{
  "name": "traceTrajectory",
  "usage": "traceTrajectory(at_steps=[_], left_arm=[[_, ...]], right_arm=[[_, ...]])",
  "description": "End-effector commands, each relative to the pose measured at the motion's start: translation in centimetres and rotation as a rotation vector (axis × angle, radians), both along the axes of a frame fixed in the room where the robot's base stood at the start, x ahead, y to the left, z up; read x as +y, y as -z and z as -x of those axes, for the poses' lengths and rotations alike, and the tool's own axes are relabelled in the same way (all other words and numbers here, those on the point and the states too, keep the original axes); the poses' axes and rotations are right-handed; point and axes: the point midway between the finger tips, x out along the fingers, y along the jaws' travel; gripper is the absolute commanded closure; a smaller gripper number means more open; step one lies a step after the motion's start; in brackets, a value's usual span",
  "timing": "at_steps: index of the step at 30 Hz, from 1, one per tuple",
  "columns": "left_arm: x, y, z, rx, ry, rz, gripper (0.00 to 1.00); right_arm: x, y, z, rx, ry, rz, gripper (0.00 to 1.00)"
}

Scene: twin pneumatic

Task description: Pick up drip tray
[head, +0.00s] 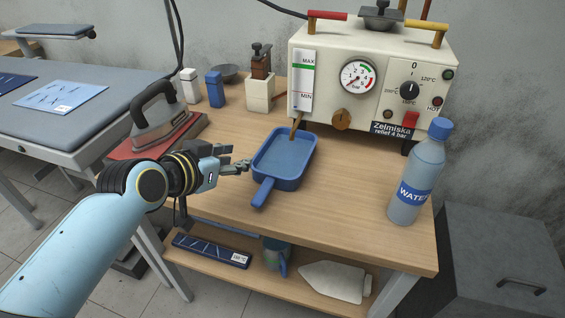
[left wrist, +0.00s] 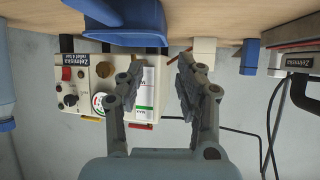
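The drip tray (head: 299,181) is a shallow blue tray with a handle (head: 263,193) pointing to the front left. It lies on the wooden worktop below the boiler's spout. In the left wrist view, which looks upside down, the blue tray (left wrist: 125,18) is at the top, left of the fingers. My left gripper (head: 240,165) is at the tray's left side, close to its rim; I cannot tell whether it touches. In the left wrist view my left gripper (left wrist: 158,80) has its fingers apart with nothing between them. My right gripper is not in view.
The white boiler (head: 370,80) stands behind the tray. A water bottle (head: 417,180) stands at the right edge of the worktop (head: 340,215). An iron (head: 160,130) on a red pad is left, behind my left arm. Small blue and white blocks stand at the back left.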

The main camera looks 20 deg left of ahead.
Motion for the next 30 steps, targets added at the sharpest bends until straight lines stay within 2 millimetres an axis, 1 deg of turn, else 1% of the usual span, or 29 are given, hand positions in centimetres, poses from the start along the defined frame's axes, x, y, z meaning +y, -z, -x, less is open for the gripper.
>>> traceTrajectory(at_steps=[1, 6, 11, 20, 23, 29, 30], left_arm=[[-0.2, 0.4, -0.9, -0.004, -0.001, 0.003, 0.64], [-0.7, 1.8, -3.2, -0.003, -0.001, 0.003, 0.64], [-1.0, 2.4, -4.2, -0.003, -0.001, 0.002, 0.64], [-1.6, 4.7, -7.7, -0.003, -0.001, 0.002, 0.64], [-1.7, 5.1, -8.2, -0.002, 0.0, 0.001, 0.64], [-1.7, 5.1, -8.3, -0.002, -0.001, 0.001, 0.64], [-1.7, 5.1, -8.3, -0.002, 0.0, 0.001, 0.68]], right_arm=[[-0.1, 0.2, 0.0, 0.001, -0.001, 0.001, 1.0], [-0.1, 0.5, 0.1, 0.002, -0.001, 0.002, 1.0], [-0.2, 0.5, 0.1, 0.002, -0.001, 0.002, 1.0], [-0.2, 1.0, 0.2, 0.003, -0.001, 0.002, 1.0], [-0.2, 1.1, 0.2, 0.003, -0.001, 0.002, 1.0], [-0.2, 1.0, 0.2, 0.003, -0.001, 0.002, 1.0], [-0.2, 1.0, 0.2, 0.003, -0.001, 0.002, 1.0]])
